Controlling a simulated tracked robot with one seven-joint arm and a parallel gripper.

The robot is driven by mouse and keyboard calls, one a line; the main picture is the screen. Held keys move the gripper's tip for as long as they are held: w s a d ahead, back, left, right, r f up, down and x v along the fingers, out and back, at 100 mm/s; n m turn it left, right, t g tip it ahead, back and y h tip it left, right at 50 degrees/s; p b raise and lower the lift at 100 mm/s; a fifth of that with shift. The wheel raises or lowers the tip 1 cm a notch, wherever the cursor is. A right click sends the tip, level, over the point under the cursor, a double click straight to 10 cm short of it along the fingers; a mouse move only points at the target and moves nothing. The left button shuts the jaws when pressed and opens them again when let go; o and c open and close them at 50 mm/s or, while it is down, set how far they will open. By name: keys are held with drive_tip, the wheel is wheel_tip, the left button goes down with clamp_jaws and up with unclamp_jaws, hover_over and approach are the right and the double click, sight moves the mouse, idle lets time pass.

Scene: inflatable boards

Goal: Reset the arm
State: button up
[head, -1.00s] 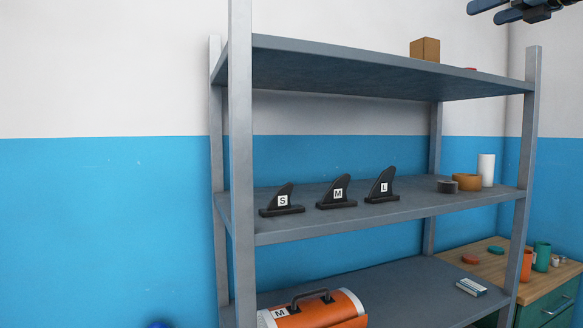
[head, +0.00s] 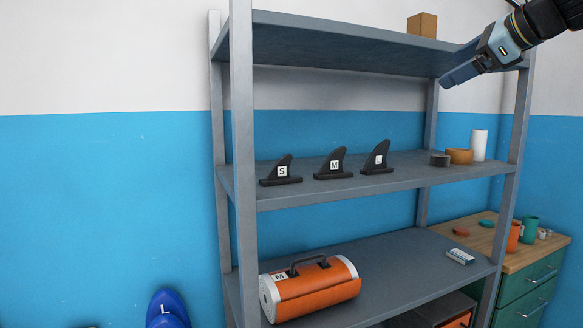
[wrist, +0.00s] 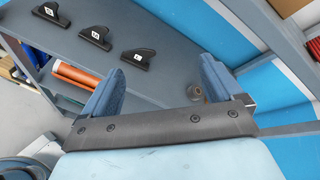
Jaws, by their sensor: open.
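My gripper (head: 452,66) is at the upper right of the head view, in front of the top shelf's right part. Its fingers point left and nothing shows between them. In the wrist view my gripper (wrist: 160,85) has its two blue fingers spread wide apart. Beyond them are three black fins (wrist: 93,37) on the middle shelf and a grey tape roll (wrist: 194,91) beside the right finger. In the head view the fins marked S (head: 282,171), M (head: 334,164) and L (head: 377,158) stand in a row, clear of my gripper.
A grey shelf rack (head: 242,160) fills the middle. It holds a cardboard box (head: 422,25), an orange roll marked M (head: 312,290), an orange-brown ring (head: 459,156) and a white cylinder (head: 479,145). A green cabinet (head: 530,281) stands at right. A blue object marked L (head: 168,308) is at lower left.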

drive_tip(key=s+a+f+n+g+h, duration=0.1)
drive_tip(key=s+f+n, duration=0.4)
drive_tip(key=f, duration=0.6)
drive_tip(key=s+a+f+n+g+h, duration=0.2)
drive_tip(key=s+a+f+n, duration=0.3)
drive_tip(key=f+n, duration=0.4)
drive_tip(key=s+a+f+n+g+h, duration=0.2)
drive_tip(key=s+f+n, duration=0.4)
drive_tip(key=f, duration=0.7)
drive_tip(key=shift+a+f+n+g, duration=0.35)
drive_tip(key=shift+a+n+g, duration=0.35)
drive_tip(key=shift+a+n, duration=0.35)
